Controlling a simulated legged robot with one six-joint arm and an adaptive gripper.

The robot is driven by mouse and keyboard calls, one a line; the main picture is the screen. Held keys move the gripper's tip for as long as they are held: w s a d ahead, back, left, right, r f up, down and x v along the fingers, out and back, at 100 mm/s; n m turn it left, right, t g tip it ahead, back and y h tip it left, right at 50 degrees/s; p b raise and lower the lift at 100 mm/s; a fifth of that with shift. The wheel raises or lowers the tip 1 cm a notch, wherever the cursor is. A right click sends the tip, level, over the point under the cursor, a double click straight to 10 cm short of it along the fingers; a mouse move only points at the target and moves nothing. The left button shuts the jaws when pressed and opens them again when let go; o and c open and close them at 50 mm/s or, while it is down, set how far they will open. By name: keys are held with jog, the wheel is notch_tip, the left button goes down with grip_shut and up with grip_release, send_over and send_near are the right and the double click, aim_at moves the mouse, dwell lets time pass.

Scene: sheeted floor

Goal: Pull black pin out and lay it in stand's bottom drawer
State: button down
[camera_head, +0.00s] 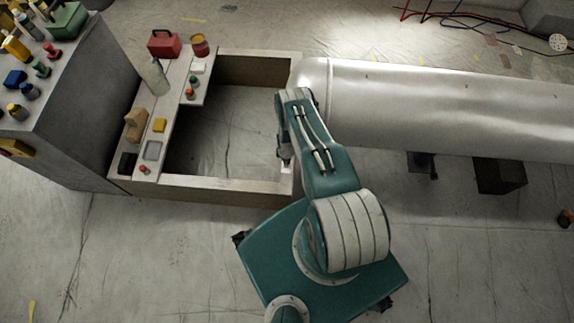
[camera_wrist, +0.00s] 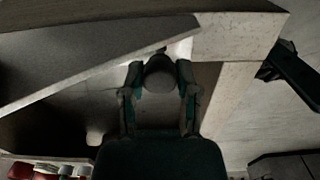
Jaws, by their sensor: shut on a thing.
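The stand (camera_head: 80,125) is the grey cabinet at the left in the head view. Its bottom drawer (camera_head: 215,192) is pulled out, a large wooden-walled box with a bare interior floor. My gripper (camera_head: 284,155) is at the drawer's right end, partly hidden by my arm. In the wrist view my gripper (camera_wrist: 160,76) is shut on a dark, round-ended piece, the black pin (camera_wrist: 159,75), seen between the two fingers. A pale drawer edge (camera_wrist: 240,38) lies behind it. The pin's length is hidden, and I cannot tell whether it touches the drawer.
An L-shaped tray (camera_head: 172,95) with small items covers the drawer's left and upper parts. A red box (camera_head: 164,43) stands at its far end. A big silver cylinder (camera_head: 440,105) lies right of the drawer. Open floor (camera_head: 480,260) is at the lower right.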

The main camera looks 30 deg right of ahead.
jog(key=shift+r, duration=0.6)
jog(key=shift+r, duration=0.3)
jog(key=shift+r, duration=0.1)
jog(key=shift+r, duration=2)
